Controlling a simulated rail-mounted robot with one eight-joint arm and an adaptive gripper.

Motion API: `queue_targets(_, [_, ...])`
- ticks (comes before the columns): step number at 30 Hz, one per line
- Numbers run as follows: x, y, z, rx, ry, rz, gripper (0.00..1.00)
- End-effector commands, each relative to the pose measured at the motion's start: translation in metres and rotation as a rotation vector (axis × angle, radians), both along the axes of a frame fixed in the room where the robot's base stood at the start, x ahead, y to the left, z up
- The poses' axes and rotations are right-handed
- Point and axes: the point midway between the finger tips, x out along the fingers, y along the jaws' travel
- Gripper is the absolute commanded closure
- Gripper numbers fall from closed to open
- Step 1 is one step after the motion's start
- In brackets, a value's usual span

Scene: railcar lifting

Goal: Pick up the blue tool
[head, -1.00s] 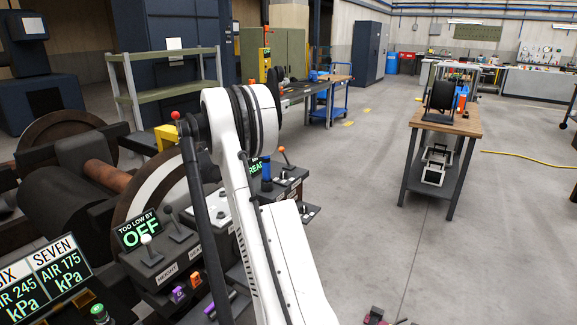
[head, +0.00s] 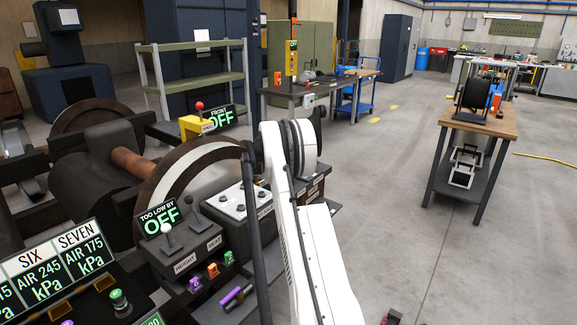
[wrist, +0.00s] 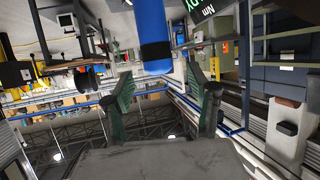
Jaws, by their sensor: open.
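The blue tool (wrist: 153,35) shows in the wrist view as a thick blue cylinder entering from the top edge, with its end just beyond the fingertips. My gripper (wrist: 167,92) is open and empty in that view. Its two green-grey fingers stand apart, and the tool lines up roughly with the gap, a little left of its middle. I cannot tell the exact distance between them. In the head view my white arm covers the middle of the scene. The gripper and the blue tool are hidden behind it there.
The control console (head: 190,262) with levers and coloured knobs lies left of my arm. Large wheels (head: 95,120) stand behind it. A green shelf (head: 195,82) and a dark workbench (head: 300,90) are farther back. A wooden-topped cart (head: 485,125) stands right, with clear floor between.

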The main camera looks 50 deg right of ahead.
Motion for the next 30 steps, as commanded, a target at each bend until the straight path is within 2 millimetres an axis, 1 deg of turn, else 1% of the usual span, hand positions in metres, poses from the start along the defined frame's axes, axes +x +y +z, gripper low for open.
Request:
queue_targets(4, [0.001, -0.01, -0.007, 0.0, -0.001, 0.0, 0.46])
queue_targets(9, [0.004, -0.03, -0.018, 0.0, -0.001, 0.0, 0.46])
queue_targets(12, [0.006, -0.039, -0.021, 0.0, 0.0, 0.0, 0.46])
queue_targets(16, [0.008, -0.045, -0.023, 0.0, 0.0, 0.0, 0.46])
queue_targets(23, [0.008, -0.046, -0.023, 0.0, 0.0, 0.0, 0.46])
queue_targets(24, [0.008, -0.046, -0.023, 0.0, 0.0, 0.0, 0.47])
queue_targets(26, [0.008, -0.046, -0.023, 0.0, 0.0, 0.0, 0.55])
queue_targets(30, [0.008, -0.046, -0.023, 0.0, 0.0, 0.001, 0.74])
